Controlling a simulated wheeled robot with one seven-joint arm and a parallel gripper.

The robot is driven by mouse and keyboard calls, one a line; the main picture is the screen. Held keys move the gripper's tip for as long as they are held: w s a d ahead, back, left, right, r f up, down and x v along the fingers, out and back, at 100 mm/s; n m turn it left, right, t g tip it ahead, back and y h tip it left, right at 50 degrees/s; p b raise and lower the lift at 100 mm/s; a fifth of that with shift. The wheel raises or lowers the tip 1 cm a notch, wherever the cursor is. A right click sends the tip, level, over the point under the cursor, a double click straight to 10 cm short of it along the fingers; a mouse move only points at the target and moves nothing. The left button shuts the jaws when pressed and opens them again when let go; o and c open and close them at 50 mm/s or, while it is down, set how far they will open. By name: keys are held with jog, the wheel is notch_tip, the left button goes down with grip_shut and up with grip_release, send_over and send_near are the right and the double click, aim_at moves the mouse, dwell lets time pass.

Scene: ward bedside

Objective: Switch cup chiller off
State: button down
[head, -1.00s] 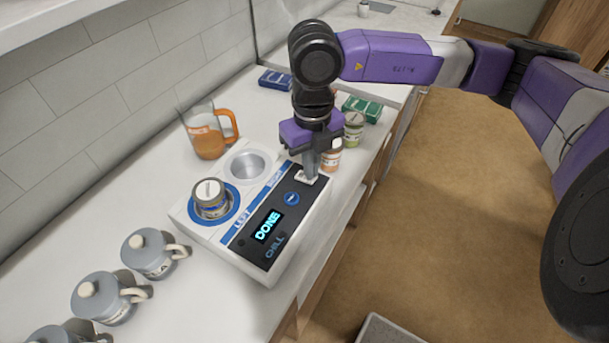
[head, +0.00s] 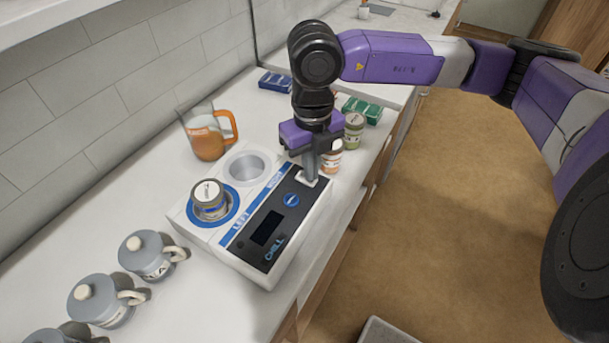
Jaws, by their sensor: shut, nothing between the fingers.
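The cup chiller (head: 205,237) is a white box on the counter with a black control panel, a blue round button and a dark, blank display (head: 266,228). A small jar (head: 209,197) stands in its left well, inside a blue ring. The right well (head: 246,168) is empty. My gripper (head: 311,178) is shut and points down at the far right end of the panel. Its fingertips are at a small white switch or key there and hide part of it. I cannot tell whether they still press it.
A glass jug (head: 207,136) with orange liquid stands behind the chiller. Grey lidded mugs (head: 147,254) stand at the lower left. A tiled wall bounds the counter.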

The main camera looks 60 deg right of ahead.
notch_tip(320, 180, up, 6)
jog(key=p, duration=0.2)
jog(key=shift+r, duration=0.15)
dwell(0.4)
dwell(0.5)
